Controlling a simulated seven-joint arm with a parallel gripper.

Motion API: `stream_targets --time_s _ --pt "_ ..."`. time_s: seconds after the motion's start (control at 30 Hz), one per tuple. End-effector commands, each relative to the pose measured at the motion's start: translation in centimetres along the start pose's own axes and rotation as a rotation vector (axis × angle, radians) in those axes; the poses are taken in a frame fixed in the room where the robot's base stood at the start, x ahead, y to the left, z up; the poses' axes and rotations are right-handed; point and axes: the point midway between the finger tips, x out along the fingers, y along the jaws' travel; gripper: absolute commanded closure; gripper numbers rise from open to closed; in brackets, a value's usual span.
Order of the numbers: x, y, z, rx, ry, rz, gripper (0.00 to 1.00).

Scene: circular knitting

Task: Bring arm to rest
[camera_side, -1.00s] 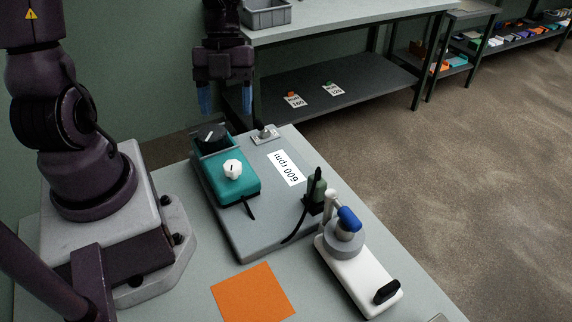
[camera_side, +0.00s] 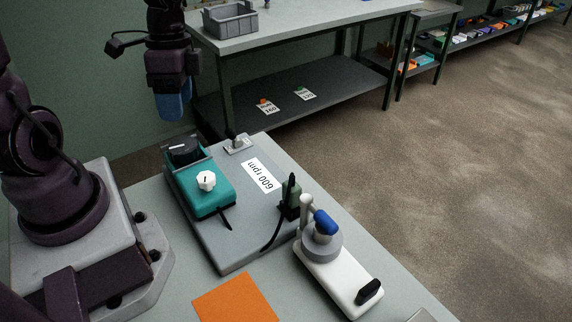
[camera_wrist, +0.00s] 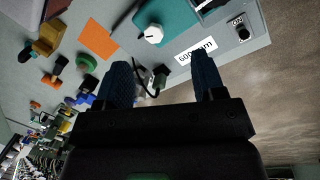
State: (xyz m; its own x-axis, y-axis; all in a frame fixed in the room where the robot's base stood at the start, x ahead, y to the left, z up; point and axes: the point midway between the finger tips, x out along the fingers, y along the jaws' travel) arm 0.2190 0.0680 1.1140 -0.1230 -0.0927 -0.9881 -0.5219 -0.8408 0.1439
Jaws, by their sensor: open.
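My gripper (camera_side: 172,112) hangs at the upper left of the side view, fingers down, beyond the far end of the bench. Its two blue fingers overlap from this side. In the wrist view my gripper (camera_wrist: 162,66) shows its fingers well apart with nothing between them, so it is open and empty. It touches nothing that I can see.
A teal box (camera_side: 204,197) with a white knob (camera_side: 206,180) sits on a grey plate (camera_side: 235,235). A white device (camera_side: 340,280) with a blue-tipped arm stands to the right. An orange sheet (camera_side: 236,305) lies in front. A grey bin (camera_side: 230,20) is on the back table.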

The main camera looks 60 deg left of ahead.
Motion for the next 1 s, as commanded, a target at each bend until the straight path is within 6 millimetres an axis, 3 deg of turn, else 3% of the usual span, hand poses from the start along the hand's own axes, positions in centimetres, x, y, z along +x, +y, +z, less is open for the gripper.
stream_targets --time_s 0.17,0.3,0.5,0.63,1.0 --pt "-3.7 1.4 0.2 -0.446 0.090 -0.202 0.37" --pt "-7.2 3.7 0.0 -0.687 0.305 -0.286 0.37" --pt "-10.3 7.0 -0.3 -0.613 0.522 -0.274 0.37" --pt "-11.1 8.3 -0.7 -0.542 0.573 -0.262 0.37" --pt "-11.1 8.7 -1.0 -0.518 0.573 -0.260 0.37"
